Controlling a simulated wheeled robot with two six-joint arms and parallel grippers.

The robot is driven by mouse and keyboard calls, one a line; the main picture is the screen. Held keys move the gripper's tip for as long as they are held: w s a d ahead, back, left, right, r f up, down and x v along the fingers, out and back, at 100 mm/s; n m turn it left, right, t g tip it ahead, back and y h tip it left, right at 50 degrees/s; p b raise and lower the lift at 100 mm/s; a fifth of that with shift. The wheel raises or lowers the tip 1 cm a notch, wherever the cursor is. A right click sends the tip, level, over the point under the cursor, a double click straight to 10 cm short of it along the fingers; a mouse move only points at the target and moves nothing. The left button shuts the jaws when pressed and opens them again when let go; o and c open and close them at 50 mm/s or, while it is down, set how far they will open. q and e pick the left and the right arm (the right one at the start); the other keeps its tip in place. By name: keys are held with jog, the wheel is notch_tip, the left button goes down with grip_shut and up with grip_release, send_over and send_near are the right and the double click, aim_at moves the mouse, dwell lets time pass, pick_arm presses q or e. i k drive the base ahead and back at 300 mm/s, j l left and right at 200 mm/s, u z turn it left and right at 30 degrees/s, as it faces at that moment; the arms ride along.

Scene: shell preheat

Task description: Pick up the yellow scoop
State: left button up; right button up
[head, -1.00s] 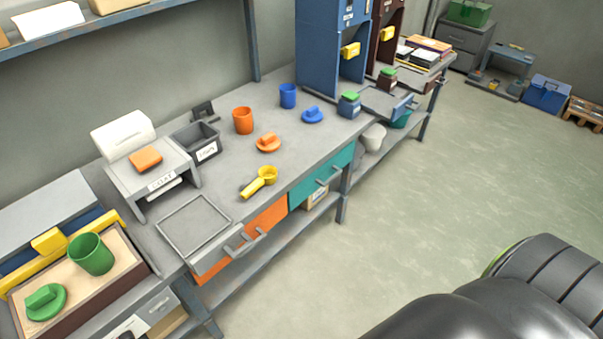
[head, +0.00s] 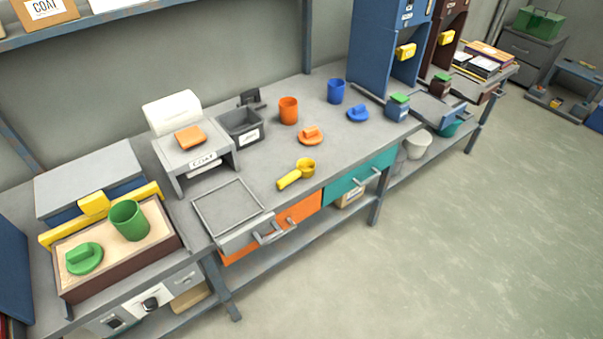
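The yellow scoop (head: 297,174) lies on the grey workbench (head: 340,150), near its front edge and above the orange drawer. Its round cup is at the right and its handle points to the lower left. Nothing touches it. Neither of my grippers shows in the head view.
A grey tray (head: 228,207) lies left of the scoop. An orange lid (head: 311,136), an orange cup (head: 288,111) and a dark bin (head: 241,126) stand behind it. A green cup (head: 129,221) stands in a sand box at the left. The floor (head: 450,250) in front is clear.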

aim_at(305, 167)
jog(key=u, duration=2.9)
jog(key=k+l, duration=0.55)
jog(key=l, duration=0.3)
